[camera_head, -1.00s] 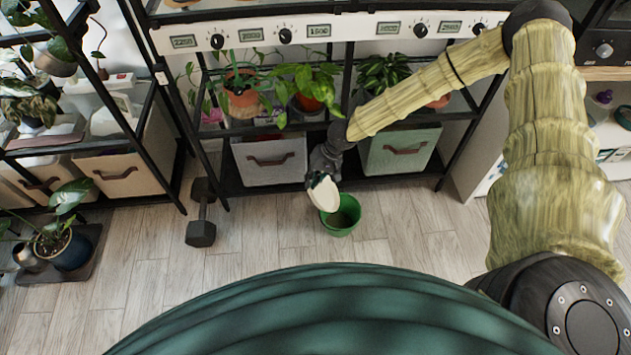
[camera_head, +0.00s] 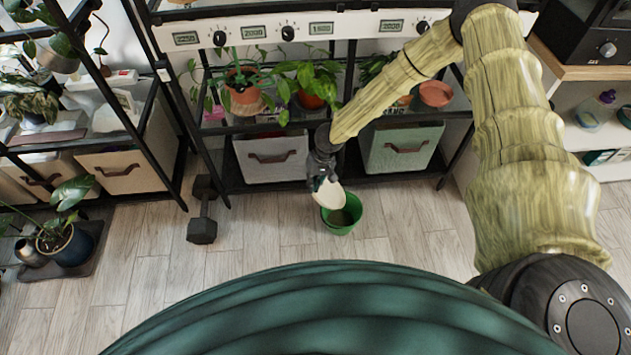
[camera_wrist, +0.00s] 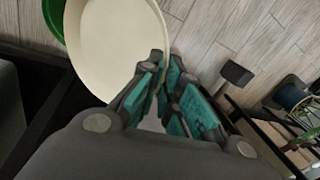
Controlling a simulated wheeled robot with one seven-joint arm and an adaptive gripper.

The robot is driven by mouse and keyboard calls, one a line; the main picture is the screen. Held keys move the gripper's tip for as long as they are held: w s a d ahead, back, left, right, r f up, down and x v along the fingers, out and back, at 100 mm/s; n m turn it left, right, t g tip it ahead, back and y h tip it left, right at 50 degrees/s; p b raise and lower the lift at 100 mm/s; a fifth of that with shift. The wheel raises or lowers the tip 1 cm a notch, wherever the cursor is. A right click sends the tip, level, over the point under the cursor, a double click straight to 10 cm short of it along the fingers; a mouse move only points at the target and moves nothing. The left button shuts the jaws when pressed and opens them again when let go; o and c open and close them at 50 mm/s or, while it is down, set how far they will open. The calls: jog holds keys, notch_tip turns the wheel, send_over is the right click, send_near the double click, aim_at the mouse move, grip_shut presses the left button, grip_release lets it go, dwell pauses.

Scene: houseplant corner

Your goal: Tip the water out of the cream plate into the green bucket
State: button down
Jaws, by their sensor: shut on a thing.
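My gripper (camera_head: 319,180) is shut on the rim of the cream plate (camera_head: 330,196). The plate is tilted and held over the left part of the green bucket (camera_head: 343,222), which stands on the floor. In the wrist view my gripper (camera_wrist: 178,85) pinches the plate's edge between its teal pads. The plate (camera_wrist: 112,45) fills the upper left there, and a strip of the green bucket (camera_wrist: 53,18) shows beyond it. I cannot make out any water on the plate. The bucket's inside is partly hidden by the plate.
A black shelf with a grey bin (camera_head: 270,158), a green bin (camera_head: 402,150) and potted plants (camera_head: 243,95) stands behind the bucket. A dark dumbbell (camera_head: 202,210) lies on the floor to the left. The floor around the bucket's front and right is clear.

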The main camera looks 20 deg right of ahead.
jog(key=a+f+g+h+b, duration=0.1)
jog(key=a+f+h+b, duration=0.3)
jog(key=h+b, duration=0.3)
jog(key=shift+w+a+f+h+b, duration=0.15)
jog(key=shift+w+f+h+b, duration=0.25)
jog(key=shift+b, duration=1.3)
dwell(0.8)
jog(key=shift+s, duration=0.1)
jog(key=shift+r, duration=0.1)
dwell(0.3)
